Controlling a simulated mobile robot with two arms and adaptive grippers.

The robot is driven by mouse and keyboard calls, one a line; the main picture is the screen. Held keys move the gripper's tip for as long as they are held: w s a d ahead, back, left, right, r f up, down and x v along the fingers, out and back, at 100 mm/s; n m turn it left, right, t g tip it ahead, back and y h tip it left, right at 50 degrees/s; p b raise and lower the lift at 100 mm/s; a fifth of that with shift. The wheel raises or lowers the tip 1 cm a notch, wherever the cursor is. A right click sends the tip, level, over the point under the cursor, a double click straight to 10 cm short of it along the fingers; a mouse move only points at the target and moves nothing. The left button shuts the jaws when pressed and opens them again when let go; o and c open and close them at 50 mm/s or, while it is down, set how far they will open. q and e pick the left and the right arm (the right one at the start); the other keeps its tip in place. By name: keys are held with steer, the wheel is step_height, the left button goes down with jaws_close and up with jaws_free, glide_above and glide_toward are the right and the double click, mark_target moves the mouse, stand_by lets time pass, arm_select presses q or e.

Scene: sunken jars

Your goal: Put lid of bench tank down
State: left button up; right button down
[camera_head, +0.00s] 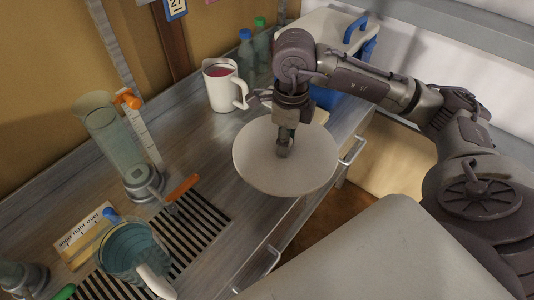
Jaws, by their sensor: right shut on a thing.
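A round pale lid (262,172) hangs over the front edge of the bench (195,155), in the middle of the head view. My right gripper (286,142) comes down onto the lid's centre and is shut on its knob, which the fingers mostly hide. I cannot tell how high the lid is above the bench. A glass tank (135,245) with blue-green contents stands at the front left, with a pale handle on its near side. I cannot tell whether it is the bench tank. My left gripper does not show.
A white jug (220,85) with red liquid stands behind the lid. A tall clear cylinder (108,135) stands at the left. A slatted drain (190,222), an orange-handled tool (183,187) and a sign (80,235) lie near the tank. A blue-and-white cooler (325,40) is behind my arm.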

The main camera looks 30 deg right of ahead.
mark_target(256, 137)
steer(key=m, duration=0.1)
steer(key=d+f+m, duration=0.1)
steer(key=shift+s+f+m, duration=0.1)
steer(key=shift+s+m, duration=0.1)
steer(key=shift+m, duration=0.1)
steer(key=shift+w+m, duration=0.1)
steer(key=shift+m, duration=0.2)
steer(key=w+f, duration=0.2)
steer(key=w, duration=0.1)
steer(key=w+a+f+p, duration=0.1)
steer(key=w+f, duration=0.1)
steer(key=w, duration=0.2)
steer(key=w+a+f, duration=0.1)
steer(key=w+f, duration=0.2)
steer(key=w, duration=0.1)
steer(key=shift+a+p, duration=0.25)
steer(key=shift+p, duration=0.1)
step_height(256, 137, down, 4)
steer(key=shift+r+p, duration=0.25)
steer(key=shift+p, duration=0.25)
steer(key=shift+w+f, duration=0.1)
steer(key=shift+f, duration=0.15)
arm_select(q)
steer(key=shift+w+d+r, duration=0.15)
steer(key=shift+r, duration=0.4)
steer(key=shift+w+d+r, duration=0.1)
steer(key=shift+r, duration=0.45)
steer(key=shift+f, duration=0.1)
arm_select(e)
steer(key=shift+f, duration=0.1)
